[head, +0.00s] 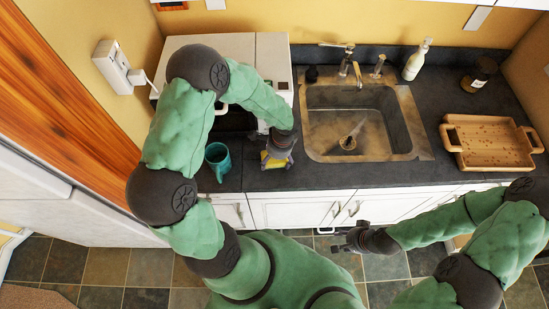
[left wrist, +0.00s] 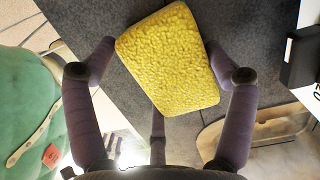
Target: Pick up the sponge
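The sponge is a yellow, rough-faced block. In the left wrist view the sponge (left wrist: 168,62) fills the middle, turned a little between the two fingers of my left gripper (left wrist: 160,48). The fingers are spread wide, one on each side; I cannot tell whether they touch it. In the head view the sponge (head: 271,161) shows just below my left gripper (head: 277,152), near the counter's front edge and partly hidden by it. My right gripper (head: 343,241) is off to the right, in front of the cabinets and away from the sponge; its fingers are too small to judge.
A teal mug (head: 217,158) stands close left of the sponge. A white appliance (head: 272,58) is behind my left arm. The sink (head: 312,135) lies to the right, with a tap (head: 357,72). A wooden tray (head: 490,160) and soap bottle (head: 416,60) are farther right.

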